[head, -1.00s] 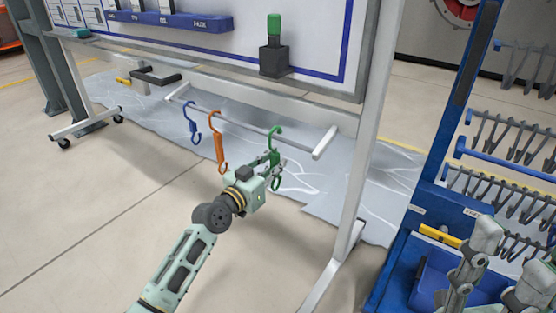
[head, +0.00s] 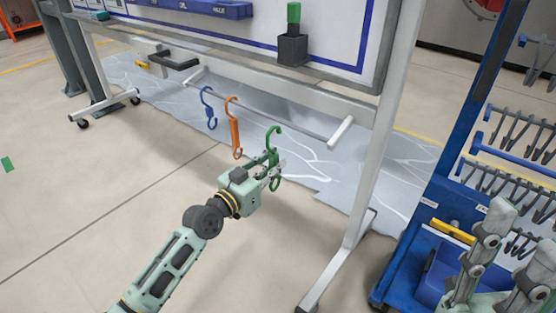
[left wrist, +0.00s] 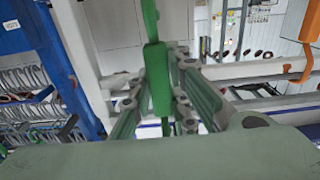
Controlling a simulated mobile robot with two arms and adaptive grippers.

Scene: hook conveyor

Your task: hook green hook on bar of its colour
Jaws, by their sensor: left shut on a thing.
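The green hook (head: 273,141) is an upright S shape, held by my left gripper (head: 272,172) at its lower part. Its open top curve shows just below and in front of the thin grey rail (head: 301,125), apart from it in the picture. The left wrist view shows the green hook's body (left wrist: 159,80) between the fingers, its upper stem running out of the top. The blue hook (head: 208,110) and the orange hook (head: 233,128) hang on the rail to the left. No green bar is clearly seen.
A blue rack (head: 481,120) with a blue bar (head: 512,154) and rows of dark grey hooks stands at the right. The white board frame's leg (head: 371,180) stands between my left gripper and the rack. The floor in front is clear.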

